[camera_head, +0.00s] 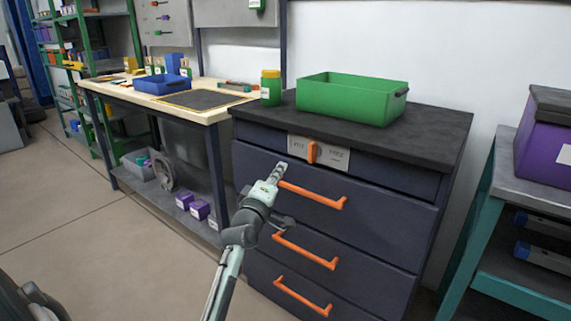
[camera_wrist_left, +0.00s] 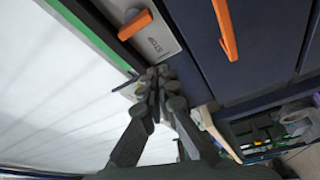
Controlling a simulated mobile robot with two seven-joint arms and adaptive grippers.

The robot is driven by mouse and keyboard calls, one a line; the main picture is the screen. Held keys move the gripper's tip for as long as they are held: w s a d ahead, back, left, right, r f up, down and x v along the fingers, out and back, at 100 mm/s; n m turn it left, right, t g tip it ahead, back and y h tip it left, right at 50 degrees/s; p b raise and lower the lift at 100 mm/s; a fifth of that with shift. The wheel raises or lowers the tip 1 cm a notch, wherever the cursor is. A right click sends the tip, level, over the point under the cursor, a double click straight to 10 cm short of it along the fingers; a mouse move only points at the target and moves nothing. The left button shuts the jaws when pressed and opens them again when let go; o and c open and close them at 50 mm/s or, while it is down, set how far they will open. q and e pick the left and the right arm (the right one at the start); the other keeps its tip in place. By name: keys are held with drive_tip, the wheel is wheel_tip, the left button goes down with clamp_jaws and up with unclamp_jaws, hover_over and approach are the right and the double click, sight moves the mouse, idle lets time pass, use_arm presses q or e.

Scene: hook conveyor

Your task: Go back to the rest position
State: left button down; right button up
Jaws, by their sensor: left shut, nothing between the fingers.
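My left gripper (camera_head: 279,170) is shut and empty. In the head view it is in front of the dark drawer cabinet (camera_head: 385,215), just left of the upper orange handle (camera_head: 318,198) and below the orange knob (camera_head: 312,152). In the left wrist view my closed fingers (camera_wrist_left: 155,80) show in the middle. The orange knob (camera_wrist_left: 135,23) on its plate marked STOP and an orange handle (camera_wrist_left: 224,25) are beyond the fingertips. I cannot tell the exact gap to the cabinet front. My right gripper is not in view.
A green bin (camera_head: 350,98) and a yellow-lidded green jar (camera_head: 270,88) stand on the cabinet top. A workbench with a blue tray (camera_head: 162,85) is on the left. A teal-framed table with a purple box (camera_head: 545,150) is on the right. The front left floor (camera_head: 110,240) is clear.

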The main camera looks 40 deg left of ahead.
use_arm(q)
drive_tip(key=shift+s+d, duration=0.25)
drive_tip(key=shift+s, duration=0.45)
drive_tip(key=s+d+f+m+g+h, duration=0.2)
drive_tip(key=s+d+f+m, duration=0.15)
drive_tip(key=f, duration=0.45)
drive_tip(key=s+d+f+m+g+h, duration=0.1)
drive_tip(key=s+d+f+m+g, duration=0.2)
drive_tip(key=f, duration=0.5)
drive_tip(key=s+d+f+m+g+h, duration=0.15)
drive_tip(key=d+f+m, duration=0.25)
drive_tip(key=f, duration=0.4)
drive_tip(key=s+d+f+m+g, duration=0.2)
drive_tip(key=s+f+m+g, duration=0.2)
drive_tip(key=s+f, duration=0.5)
drive_tip(key=s+d+f+m+g, duration=0.3)
drive_tip(key=s+f, duration=0.6)
drive_tip(key=s, duration=0.5)
drive_tip(key=shift+s+d+m+g, duration=0.2)
drive_tip(key=shift+s+m+g, duration=0.1)
drive_tip(key=shift+m+g, duration=0.6)
